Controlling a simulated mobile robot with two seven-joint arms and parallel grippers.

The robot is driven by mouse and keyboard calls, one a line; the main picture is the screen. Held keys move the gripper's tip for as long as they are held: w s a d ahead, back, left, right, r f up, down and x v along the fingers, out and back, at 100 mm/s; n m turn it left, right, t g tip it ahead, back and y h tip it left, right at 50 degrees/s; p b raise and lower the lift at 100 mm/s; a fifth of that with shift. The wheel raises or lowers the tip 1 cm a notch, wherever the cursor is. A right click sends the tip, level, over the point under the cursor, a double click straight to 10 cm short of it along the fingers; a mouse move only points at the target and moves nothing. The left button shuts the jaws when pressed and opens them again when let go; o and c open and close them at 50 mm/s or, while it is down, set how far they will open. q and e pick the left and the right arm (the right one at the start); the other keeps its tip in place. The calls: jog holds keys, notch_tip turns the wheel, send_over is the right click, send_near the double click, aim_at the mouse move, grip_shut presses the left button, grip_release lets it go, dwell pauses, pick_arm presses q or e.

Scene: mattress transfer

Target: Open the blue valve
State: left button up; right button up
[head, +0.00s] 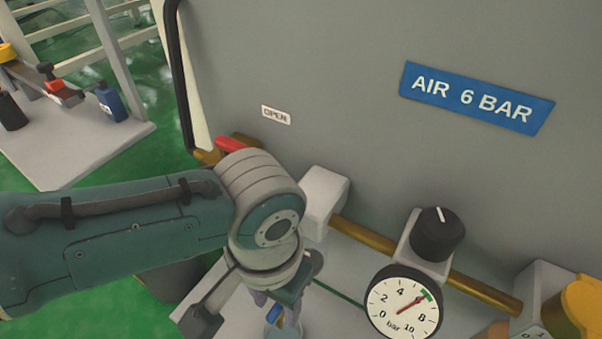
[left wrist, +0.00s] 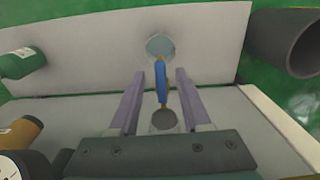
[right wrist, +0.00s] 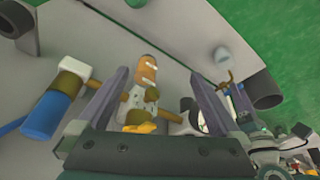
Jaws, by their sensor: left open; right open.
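The blue valve's slim handle (left wrist: 161,82) stands between the two fingers of my left gripper (left wrist: 160,76) in the left wrist view, with a gap on both sides. A pale round disc lies at its far end. In the head view my left gripper (head: 276,302) points down, open, and only a small blue bit of the handle (head: 273,313) shows; the wrist hides the rest. My right gripper (right wrist: 158,76) is open in the right wrist view, with nothing gripped, above brass fittings. It is out of the head view.
A grey panel carries a blue "AIR 6 BAR" sign (head: 477,98) and a small "OPEN" label (head: 276,115). A brass pipe (head: 365,237), black knob (head: 438,233) and pressure gauge (head: 404,303) lie right of my left wrist. A blue cylinder (right wrist: 46,115) shows in the right wrist view.

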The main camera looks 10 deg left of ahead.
aim_at(276, 310)
pick_arm(q)
notch_tip(276, 310, up, 10)
jog(key=p, duration=0.8)
pick_arm(e)
notch_tip(276, 310, up, 8)
jog(key=shift+r, duration=0.2)
